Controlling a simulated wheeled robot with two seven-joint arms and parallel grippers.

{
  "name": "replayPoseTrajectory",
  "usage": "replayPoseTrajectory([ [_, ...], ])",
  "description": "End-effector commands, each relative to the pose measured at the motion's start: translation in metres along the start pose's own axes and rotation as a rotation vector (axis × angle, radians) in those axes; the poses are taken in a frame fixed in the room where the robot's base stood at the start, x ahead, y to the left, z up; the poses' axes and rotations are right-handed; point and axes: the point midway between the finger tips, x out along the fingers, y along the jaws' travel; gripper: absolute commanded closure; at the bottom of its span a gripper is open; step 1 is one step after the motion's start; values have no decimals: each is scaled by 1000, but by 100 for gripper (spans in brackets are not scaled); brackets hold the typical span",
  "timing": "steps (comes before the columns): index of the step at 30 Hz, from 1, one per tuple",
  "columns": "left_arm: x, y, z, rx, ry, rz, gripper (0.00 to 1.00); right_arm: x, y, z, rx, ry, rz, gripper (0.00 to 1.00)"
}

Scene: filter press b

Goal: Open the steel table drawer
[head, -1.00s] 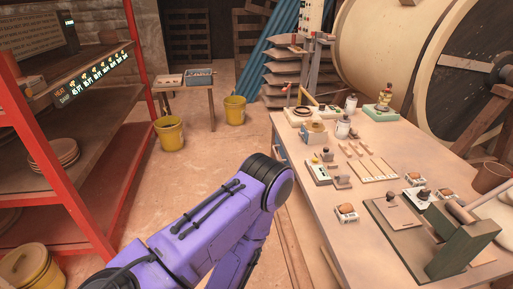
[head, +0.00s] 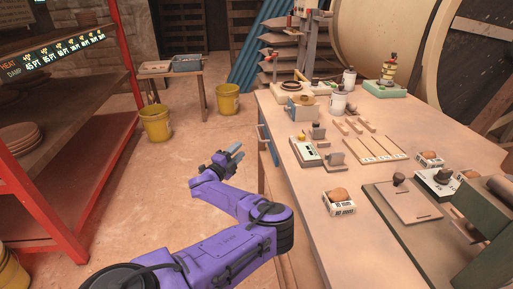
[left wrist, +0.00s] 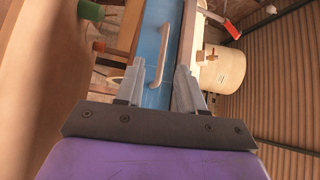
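The steel table (head: 300,190) stands on the right in the head view. Its blue drawer front (head: 270,150) shows under the table's left edge, apparently flush. A pale bar handle (head: 261,136) stands out from it. My left gripper (head: 238,151) is left of the drawer, its fingers pointing toward it. In the left wrist view the fingers are spread and empty, with the blue drawer front (left wrist: 152,45) and the handle (left wrist: 162,55) ahead, lined up between them. I see no clear contact with the handle. My right gripper is not in view.
Cartons, jars, wooden strips and a green press (head: 455,245) stand on the tabletop. A red shelf rack (head: 115,60) is at left. Yellow buckets (head: 156,122) and a small bench (head: 172,72) stand behind. The floor between rack and table is clear.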

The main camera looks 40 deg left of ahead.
Motion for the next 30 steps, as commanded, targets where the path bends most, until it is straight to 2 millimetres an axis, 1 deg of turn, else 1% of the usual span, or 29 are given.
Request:
replayPoseTrajectory([
  [2,10,-1,-7,28,37,-4,62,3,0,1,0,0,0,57],
  [5,24,-3,-10,33,46,-6,62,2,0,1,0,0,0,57],
  [12,77,-4,-10,30,42,-7,62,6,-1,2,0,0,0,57],
  [16,100,-3,-10,30,40,-5,62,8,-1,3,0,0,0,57],
  [18,107,-3,-11,29,39,-5,62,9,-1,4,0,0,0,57],
  [21,113,-4,-11,30,37,-5,62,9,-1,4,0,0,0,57],
  [28,113,-4,-11,30,37,-4,62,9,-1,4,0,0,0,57],
  [29,113,-4,-11,30,37,-4,72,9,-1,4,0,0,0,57],
  [30,113,-4,-11,30,37,-4,85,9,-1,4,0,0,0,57],
])
